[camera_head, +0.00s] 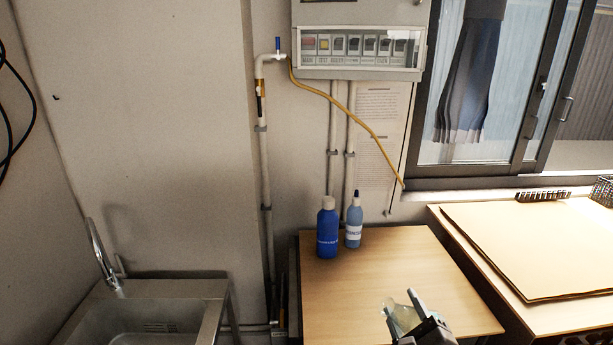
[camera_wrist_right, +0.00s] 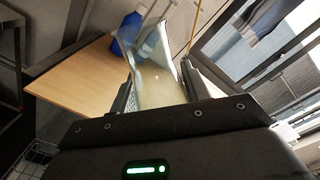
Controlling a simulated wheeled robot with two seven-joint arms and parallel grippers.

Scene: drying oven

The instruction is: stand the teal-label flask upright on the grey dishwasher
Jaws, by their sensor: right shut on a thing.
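My right gripper (camera_head: 404,311) is at the bottom of the head view, over the front right part of a wooden table. It is shut on a clear glass flask (camera_head: 399,317). In the right wrist view the flask (camera_wrist_right: 158,78) sits between the two fingers and looks see-through, with a pale lower part. I cannot make out a teal label on it, nor tell exactly how it is tilted. My left gripper is not in view. I cannot make out a grey dishwasher in either view.
A blue bottle (camera_head: 327,228) and a light blue bottle (camera_head: 354,221) stand at the back of the wooden table (camera_head: 335,285). A sink (camera_head: 150,318) is at the lower left. A second table with a flat board (camera_head: 540,245) is at right. The wooden table's middle is clear.

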